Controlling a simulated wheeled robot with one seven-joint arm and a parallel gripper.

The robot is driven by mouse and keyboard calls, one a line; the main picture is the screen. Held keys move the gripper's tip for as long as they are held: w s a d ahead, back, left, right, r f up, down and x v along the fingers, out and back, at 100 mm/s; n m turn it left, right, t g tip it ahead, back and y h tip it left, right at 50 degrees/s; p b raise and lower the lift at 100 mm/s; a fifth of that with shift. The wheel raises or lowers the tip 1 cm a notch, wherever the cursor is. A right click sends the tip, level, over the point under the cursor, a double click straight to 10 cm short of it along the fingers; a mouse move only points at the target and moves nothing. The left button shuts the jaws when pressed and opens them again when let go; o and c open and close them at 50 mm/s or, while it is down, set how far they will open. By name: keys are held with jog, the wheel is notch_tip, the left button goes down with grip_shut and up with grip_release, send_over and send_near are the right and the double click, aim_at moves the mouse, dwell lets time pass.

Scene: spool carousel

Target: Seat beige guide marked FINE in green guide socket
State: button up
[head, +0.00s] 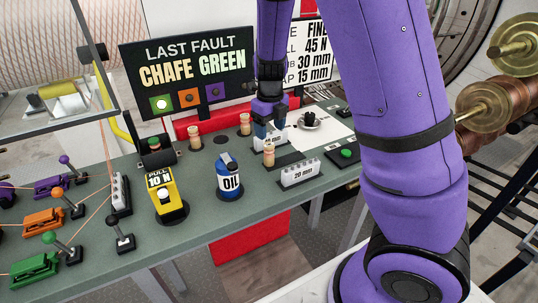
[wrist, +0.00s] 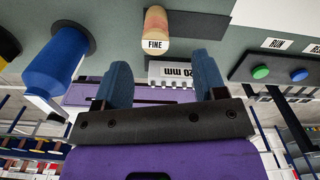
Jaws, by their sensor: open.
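The beige guide marked FINE (wrist: 155,30) is a short peg with a white label in the wrist view. It lies just beyond my open fingertips and between them sideways. In the head view, the beige guide nearest the 20 mm block (head: 268,155) appears to be this one, standing on the bench. My gripper (head: 265,133) is open and empty, pointing down beside that guide; its blue fingers show in the wrist view (wrist: 162,72). A black bracket with a green top (head: 154,143) stands at the left; I cannot tell whether it is the green guide socket.
Other beige guides stand at the back (head: 245,124) and left (head: 195,138). A blue oil bottle (head: 229,178), a yellow pull gauge (head: 165,195) and a white 20 mm block (head: 300,172) crowd the bench front. The LAST FAULT sign (head: 188,70) reads CHAFE GREEN.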

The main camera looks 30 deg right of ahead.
aim_at(269, 144)
jog(key=shift+s+a+f, duration=0.1)
jog(key=shift+a+f, duration=0.05)
jog(key=shift+f, duration=1.85)
jog(key=shift+a+f, duration=0.15)
jog(key=shift+f, duration=1.8)
jog(key=c, duration=1.1)
notch_tip(269, 144, up, 10)
jog(key=shift+r, duration=0.1)
